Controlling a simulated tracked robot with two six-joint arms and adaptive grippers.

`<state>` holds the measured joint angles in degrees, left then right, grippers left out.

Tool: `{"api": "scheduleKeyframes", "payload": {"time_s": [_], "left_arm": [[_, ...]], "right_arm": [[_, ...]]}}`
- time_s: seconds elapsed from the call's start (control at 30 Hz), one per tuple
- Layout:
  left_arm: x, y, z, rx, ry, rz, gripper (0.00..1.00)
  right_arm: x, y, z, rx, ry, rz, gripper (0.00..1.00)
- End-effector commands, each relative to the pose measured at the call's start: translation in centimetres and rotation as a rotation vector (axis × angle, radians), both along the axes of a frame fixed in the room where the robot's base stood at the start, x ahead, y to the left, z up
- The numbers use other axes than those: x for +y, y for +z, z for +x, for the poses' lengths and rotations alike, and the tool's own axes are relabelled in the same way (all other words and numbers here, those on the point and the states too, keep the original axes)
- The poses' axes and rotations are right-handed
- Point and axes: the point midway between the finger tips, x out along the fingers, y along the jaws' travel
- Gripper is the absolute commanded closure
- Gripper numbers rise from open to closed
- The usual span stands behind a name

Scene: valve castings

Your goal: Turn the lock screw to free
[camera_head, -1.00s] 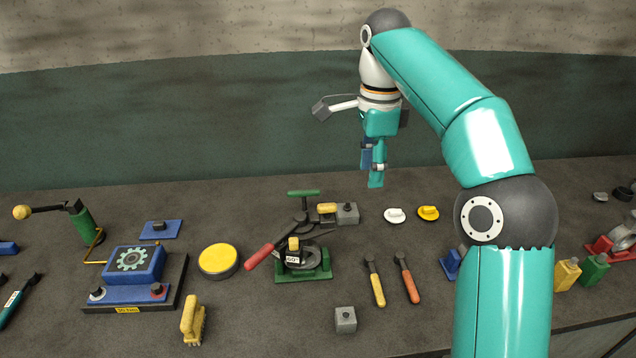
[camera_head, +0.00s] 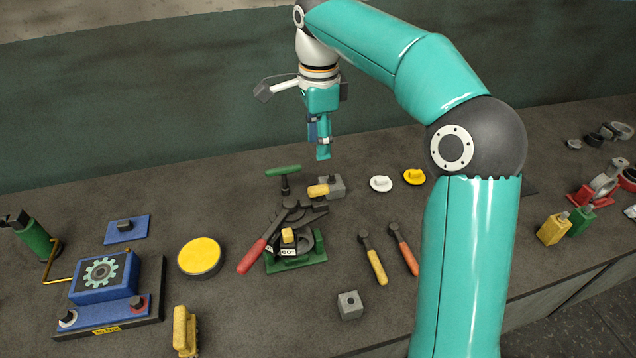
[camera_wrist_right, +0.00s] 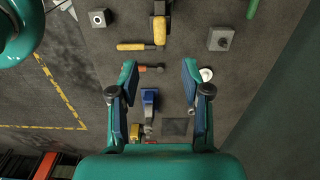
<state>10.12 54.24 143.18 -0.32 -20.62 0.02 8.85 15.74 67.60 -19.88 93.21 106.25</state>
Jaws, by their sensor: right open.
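The clamp fixture (camera_head: 297,262) has a green base, a red-handled lever (camera_head: 252,257), a yellow block and a "60°" label. A green T-handle (camera_head: 283,171) stands upright just behind it; I cannot tell for certain whether it is the lock screw. A yellow-handled piece with a grey block (camera_head: 332,187) sits beside it. My right gripper (camera_head: 322,150) hangs in the air, pointing down, behind and right of the T-handle. In the right wrist view the gripper (camera_wrist_right: 160,75) is open, with nothing held between its fingers. My left gripper is not in view.
A yellow-handled tool (camera_head: 374,262) and an orange-handled tool (camera_head: 404,250) lie right of the fixture. A white knob (camera_head: 381,184) and yellow knob (camera_head: 414,177) lie behind them. A grey block (camera_head: 350,305), yellow disc (camera_head: 200,257) and blue gear box (camera_head: 104,277) stand around it.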

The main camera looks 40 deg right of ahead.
Motion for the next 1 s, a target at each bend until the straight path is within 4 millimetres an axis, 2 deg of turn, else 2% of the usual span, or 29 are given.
{"api": "scheduleKeyframes", "payload": {"time_s": [0.03, 0.2, 0.5, 0.7, 1.0], "left_arm": [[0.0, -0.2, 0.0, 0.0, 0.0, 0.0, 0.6], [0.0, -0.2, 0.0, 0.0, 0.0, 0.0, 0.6], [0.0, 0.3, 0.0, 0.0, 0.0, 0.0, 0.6], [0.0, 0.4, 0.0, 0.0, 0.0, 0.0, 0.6], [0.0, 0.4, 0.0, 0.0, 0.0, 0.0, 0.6]], "right_arm": [[-0.1, -1.3, -0.2, 0.005, -0.002, 0.001, 0.52], [-0.1, -5.0, -0.2, 0.006, -0.002, 0.002, 0.52], [-0.1, -10.1, -0.1, 0.003, -0.003, 0.001, 0.52], [-0.1, -11.5, -0.1, 0.002, -0.003, 0.001, 0.52], [-0.1, -11.7, -0.1, 0.0, -0.003, 0.001, 0.54]]}}
